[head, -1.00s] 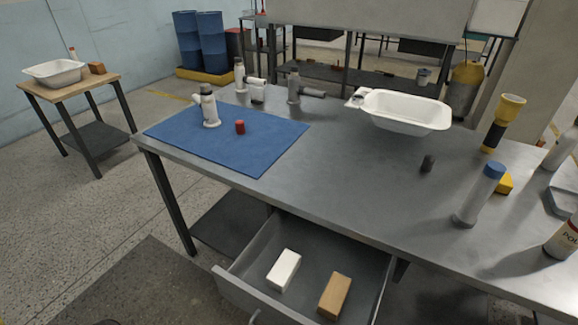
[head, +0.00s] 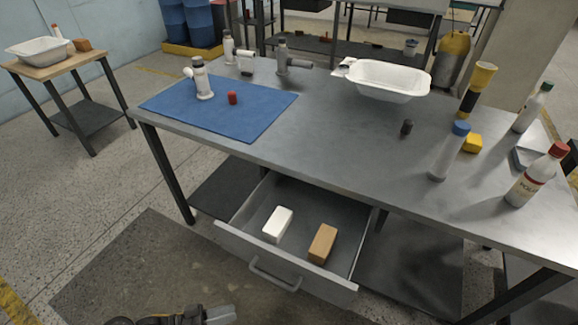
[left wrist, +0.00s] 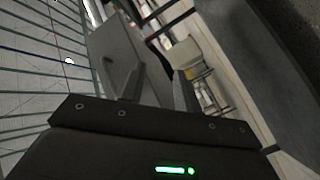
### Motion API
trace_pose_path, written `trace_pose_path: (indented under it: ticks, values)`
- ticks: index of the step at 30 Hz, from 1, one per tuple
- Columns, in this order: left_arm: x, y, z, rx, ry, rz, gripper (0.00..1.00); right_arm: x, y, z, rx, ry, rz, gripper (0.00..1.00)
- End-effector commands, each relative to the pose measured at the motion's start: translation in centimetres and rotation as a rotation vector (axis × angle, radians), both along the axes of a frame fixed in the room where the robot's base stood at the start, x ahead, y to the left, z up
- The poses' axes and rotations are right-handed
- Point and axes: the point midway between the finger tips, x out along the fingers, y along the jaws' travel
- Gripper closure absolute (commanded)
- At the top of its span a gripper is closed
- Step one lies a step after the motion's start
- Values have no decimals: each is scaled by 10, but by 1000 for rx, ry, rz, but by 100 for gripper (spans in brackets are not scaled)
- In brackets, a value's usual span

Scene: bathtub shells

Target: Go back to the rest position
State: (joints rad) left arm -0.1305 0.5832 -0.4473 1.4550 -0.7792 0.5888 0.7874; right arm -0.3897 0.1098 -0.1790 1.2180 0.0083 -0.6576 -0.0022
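My left gripper (head: 220,314) shows at the bottom edge of the head view, low in front of the table and apart from everything. In the left wrist view its two fingers (left wrist: 158,86) stand apart with nothing seen between them. My right gripper is in neither view. The grey table (head: 330,135) stands ahead with its drawer (head: 318,281) pulled open. A white block (head: 278,224) and a tan block (head: 322,243) lie in the drawer.
A blue mat (head: 225,117) with a grey-white fitting (head: 202,80) and a red cap (head: 232,98) lies on the table's left. A white tub (head: 388,80) sits at the back. Bottles stand at the right. The floor (head: 75,215) left of the table is clear.

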Motion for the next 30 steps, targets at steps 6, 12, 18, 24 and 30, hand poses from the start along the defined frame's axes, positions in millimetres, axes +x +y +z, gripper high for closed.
trace_pose_path:
  ticks: [6,12,18,24,30]
  values:
    - [13,35,-99,376,12,290,68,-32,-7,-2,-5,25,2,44]
    - [-74,91,-213,892,215,415,68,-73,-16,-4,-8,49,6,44]
    - [-188,114,-260,1208,440,337,68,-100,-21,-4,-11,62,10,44]
    - [-246,117,-269,1326,549,263,68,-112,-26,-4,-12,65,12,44]
    - [-254,118,-270,1343,565,250,68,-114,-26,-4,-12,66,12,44]
